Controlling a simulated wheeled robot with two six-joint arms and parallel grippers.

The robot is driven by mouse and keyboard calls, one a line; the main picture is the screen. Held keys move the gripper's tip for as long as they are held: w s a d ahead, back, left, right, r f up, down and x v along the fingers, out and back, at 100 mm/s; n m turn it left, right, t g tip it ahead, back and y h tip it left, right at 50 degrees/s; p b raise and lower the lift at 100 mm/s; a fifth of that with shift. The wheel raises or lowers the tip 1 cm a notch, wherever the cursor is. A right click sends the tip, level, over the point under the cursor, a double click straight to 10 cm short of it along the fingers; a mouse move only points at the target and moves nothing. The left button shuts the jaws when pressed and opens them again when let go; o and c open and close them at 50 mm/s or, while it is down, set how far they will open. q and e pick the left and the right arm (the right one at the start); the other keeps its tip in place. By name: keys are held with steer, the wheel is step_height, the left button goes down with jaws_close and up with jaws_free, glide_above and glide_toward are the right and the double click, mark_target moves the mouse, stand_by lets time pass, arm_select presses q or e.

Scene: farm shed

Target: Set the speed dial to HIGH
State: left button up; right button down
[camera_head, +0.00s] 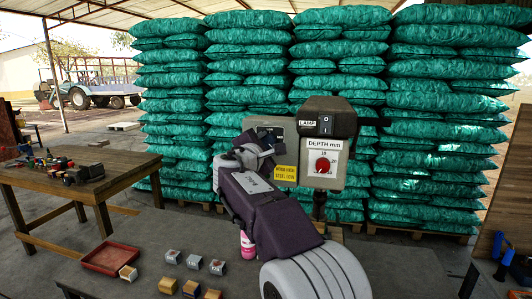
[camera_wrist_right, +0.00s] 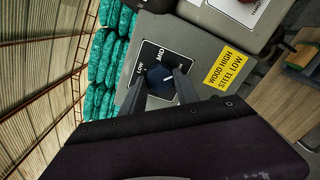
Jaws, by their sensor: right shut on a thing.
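The speed dial (camera_wrist_right: 159,76) is a dark round knob on a black plate on a grey machine housing. In the right wrist view, LOW and MID are readable on the plate; the HIGH label is not clearly visible. A short white mark shows right of the knob's centre; I cannot tell its exact setting. My right gripper (camera_wrist_right: 162,86) has one finger on each side of the knob and is shut on it. In the head view my right gripper (camera_head: 257,150) is in front of the grey housing (camera_head: 272,124) and hides the dial. My left gripper is not in view.
A yellow sign (camera_head: 285,173) reads WOOD HIGH, STEEL LOW. Right of it are a DEPTH panel with a red knob (camera_head: 323,166) and a LAMP switch (camera_head: 325,124). A red tray (camera_head: 110,258) and several small blocks lie on the bench in front. Green sacks (camera_head: 430,120) stand behind.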

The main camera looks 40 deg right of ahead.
steer(key=shift+f+m+b, duration=0.1)
steer(key=shift+m+b, duration=0.25)
steer(key=shift+m, duration=0.25)
steer(key=c, duration=0.9)
jaws_free()
steer(key=shift+s+a+b, duration=0.2)
steer(key=shift+a+b, duration=0.1)
steer(key=shift+a, duration=0.05)
steer(key=b+v, duration=0.1)
steer(key=v, duration=0.7)
steer(key=shift+s+b, duration=0.1)
steer(key=shift+b, duration=0.3)
